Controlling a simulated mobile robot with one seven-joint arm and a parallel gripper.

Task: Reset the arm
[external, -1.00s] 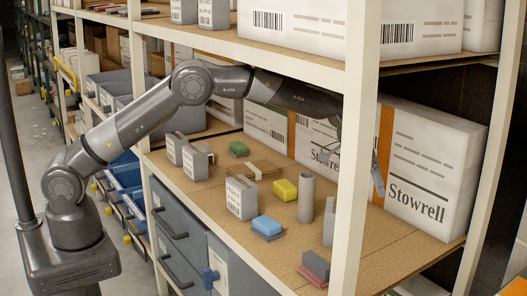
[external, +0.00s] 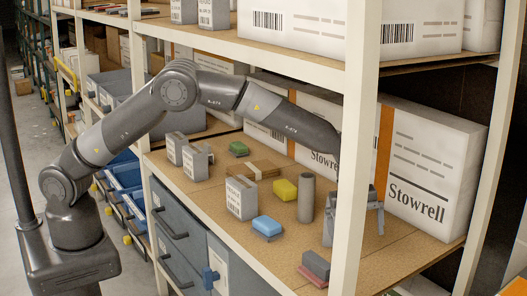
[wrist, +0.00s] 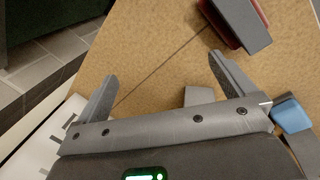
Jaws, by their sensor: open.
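My arm reaches over the middle shelf board (external: 215,200) from the left. My gripper (external: 377,208) hangs above the board's right part, partly hidden by the front upright post in the external view. In the wrist view my gripper (wrist: 162,68) has its two fingers wide apart. Nothing is between them but bare board. A grey block on a red one (wrist: 238,24) lies beyond the right finger, apart from it.
The pale post (external: 352,130) stands in front of my gripper. A large Stowrell carton (external: 430,175) is behind it. A grey cylinder (external: 306,198), yellow block (external: 284,190), blue block (external: 267,225) and labelled box (external: 241,198) stand left. The upper shelf (external: 260,50) is overhead.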

